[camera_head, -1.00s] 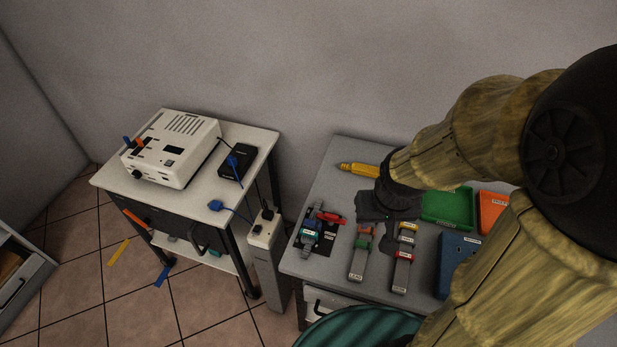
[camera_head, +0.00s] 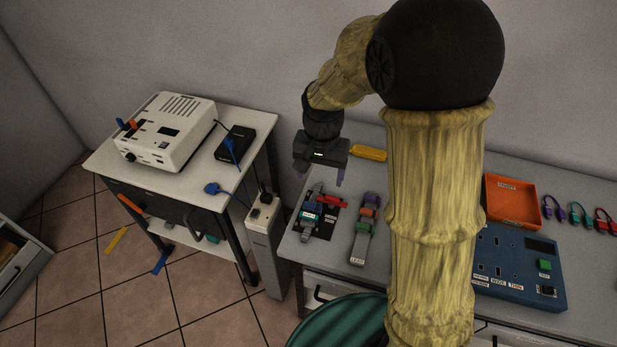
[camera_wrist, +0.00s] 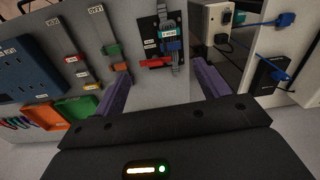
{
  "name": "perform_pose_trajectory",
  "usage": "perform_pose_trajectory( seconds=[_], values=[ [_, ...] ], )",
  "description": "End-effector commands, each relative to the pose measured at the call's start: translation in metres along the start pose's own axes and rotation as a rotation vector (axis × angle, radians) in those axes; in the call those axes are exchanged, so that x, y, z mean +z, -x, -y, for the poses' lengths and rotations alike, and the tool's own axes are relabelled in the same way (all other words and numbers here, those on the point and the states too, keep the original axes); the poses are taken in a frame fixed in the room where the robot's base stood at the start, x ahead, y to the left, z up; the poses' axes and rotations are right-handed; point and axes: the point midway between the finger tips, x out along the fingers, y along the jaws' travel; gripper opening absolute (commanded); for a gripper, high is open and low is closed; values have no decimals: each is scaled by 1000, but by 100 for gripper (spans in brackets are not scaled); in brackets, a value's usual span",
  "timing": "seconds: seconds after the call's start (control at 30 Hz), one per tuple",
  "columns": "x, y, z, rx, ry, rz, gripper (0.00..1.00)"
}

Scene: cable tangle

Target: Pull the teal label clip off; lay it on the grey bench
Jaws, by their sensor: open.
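The teal label clip (camera_head: 309,217) sits on a grey strap-like cable piece at the black plate near the left edge of the grey bench (camera_head: 328,255). In the wrist view the teal clip (camera_wrist: 166,34) is near the top centre, with a blue piece just below it. My gripper (camera_head: 322,178) hangs above the bench's left back area, behind the clip and apart from it. In the wrist view its two purple fingers (camera_wrist: 162,70) are spread, with nothing between them.
A red clamp (camera_head: 332,202) is beside the clip on the black plate. A grey strap (camera_head: 358,250) with coloured clips lies to its right. A yellow tool (camera_head: 369,153), an orange tray (camera_head: 512,202) and a blue panel (camera_head: 515,285) are on the bench.

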Motion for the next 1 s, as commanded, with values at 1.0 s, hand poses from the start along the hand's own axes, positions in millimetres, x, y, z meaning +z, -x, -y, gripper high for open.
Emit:
perform_pose_trajectory(
  seconds=[1.0],
  values=[
    [-2, -75, 26, 23, -54, 32, 75]
  ],
)
